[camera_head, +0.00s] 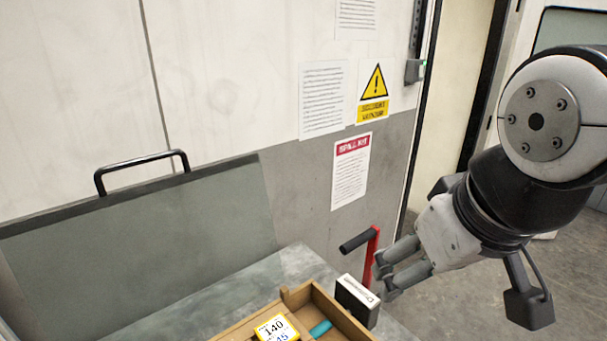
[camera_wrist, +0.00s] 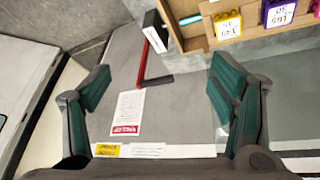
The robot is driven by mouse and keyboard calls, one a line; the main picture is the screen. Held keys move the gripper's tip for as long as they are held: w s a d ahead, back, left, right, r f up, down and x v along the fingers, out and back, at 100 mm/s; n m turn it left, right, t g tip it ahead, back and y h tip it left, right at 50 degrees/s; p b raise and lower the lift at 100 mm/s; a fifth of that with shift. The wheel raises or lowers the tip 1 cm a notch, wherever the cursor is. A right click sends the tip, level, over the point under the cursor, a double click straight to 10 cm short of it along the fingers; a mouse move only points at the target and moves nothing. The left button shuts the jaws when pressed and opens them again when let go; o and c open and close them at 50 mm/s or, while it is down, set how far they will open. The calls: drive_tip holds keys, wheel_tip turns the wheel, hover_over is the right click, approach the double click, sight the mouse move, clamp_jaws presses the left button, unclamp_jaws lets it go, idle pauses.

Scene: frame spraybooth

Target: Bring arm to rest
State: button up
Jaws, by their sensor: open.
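My gripper (camera_head: 383,276) is at the right of the head view, in front of the grey lower wall and beside the right edge of the bench. In the wrist view my gripper (camera_wrist: 160,68) shows its two green-padded fingers wide apart, with nothing between the pads. My arm comes in from the right edge of the head view, bent down toward the left. A red handle (camera_head: 370,258) with a black grip stands just left of the fingers in the head view. It also shows beyond the fingers in the wrist view (camera_wrist: 146,62); I cannot tell if they touch.
A black box with a white label (camera_head: 357,301) stands beside a wooden tray (camera_head: 342,318) on the grey bench (camera_head: 292,264). The tray holds a yellow-edged tag (camera_head: 276,328) and a teal piece (camera_head: 320,329). A panel with a black handle (camera_head: 141,160) is at left. Open floor lies at right.

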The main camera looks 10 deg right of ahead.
drive_tip(key=shift+s+d+r+m, duration=0.2)
drive_tip(key=shift+s+d+m, duration=0.2)
drive_tip(key=shift+s+m, duration=0.3)
drive_tip(key=shift+w, duration=0.1)
idle(0.8)
